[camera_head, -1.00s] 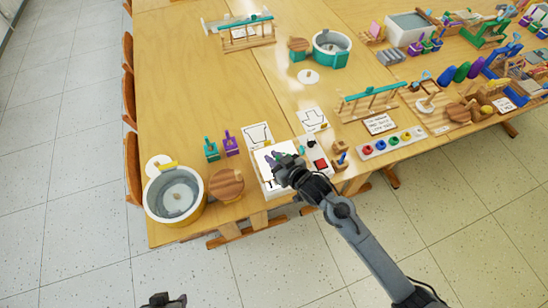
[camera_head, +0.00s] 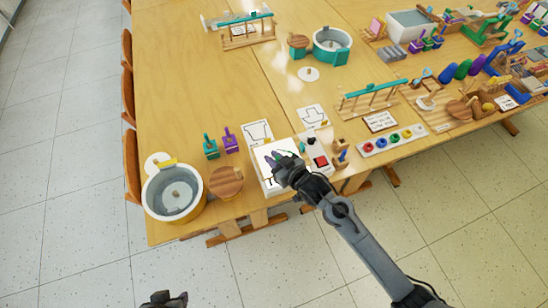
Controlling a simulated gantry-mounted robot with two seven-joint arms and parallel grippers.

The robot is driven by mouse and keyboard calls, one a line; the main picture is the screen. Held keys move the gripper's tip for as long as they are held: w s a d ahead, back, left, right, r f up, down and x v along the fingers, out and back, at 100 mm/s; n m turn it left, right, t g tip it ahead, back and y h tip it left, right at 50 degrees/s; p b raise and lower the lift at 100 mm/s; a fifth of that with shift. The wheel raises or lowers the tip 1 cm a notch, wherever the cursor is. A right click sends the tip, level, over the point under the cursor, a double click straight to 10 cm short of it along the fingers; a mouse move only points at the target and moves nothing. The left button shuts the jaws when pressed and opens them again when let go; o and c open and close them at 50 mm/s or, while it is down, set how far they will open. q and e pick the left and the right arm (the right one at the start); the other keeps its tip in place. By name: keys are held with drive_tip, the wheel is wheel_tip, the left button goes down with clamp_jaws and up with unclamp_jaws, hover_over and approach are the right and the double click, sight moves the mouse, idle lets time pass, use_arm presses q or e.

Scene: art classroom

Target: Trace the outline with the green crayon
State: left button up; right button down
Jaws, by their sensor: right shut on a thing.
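A white sheet (camera_head: 262,168) with dark outline marks lies at the front edge of the table, partly hidden by my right gripper. My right gripper (camera_head: 281,161) is over the sheet's right side, shut on a thin thing. A small green bit shows at its fingers, which fits the green crayon (camera_head: 287,153); most of it is hidden. I cannot tell whether its tip touches the paper. My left gripper (camera_head: 165,299) is low at the bottom edge, away from the table; its fingers are too dark and small to read.
Outline cards (camera_head: 257,132) lie behind the sheet. A box with a red square (camera_head: 320,162) stands right of my gripper. A round tub (camera_head: 174,192), a wooden disc (camera_head: 226,182) and green and purple tools (camera_head: 211,147) stand to the left. The table's far left is clear.

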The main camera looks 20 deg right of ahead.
drive_tip(key=shift+f, duration=0.45)
drive_tip(key=shift+r, duration=0.15)
drive_tip(key=shift+p, duration=0.3)
idle(0.4)
drive_tip(key=shift+p, duration=0.3)
idle(0.3)
wheel_tip(320, 180, up, 4)
drive_tip(key=p, duration=0.4)
drive_tip(key=shift+p, duration=0.4)
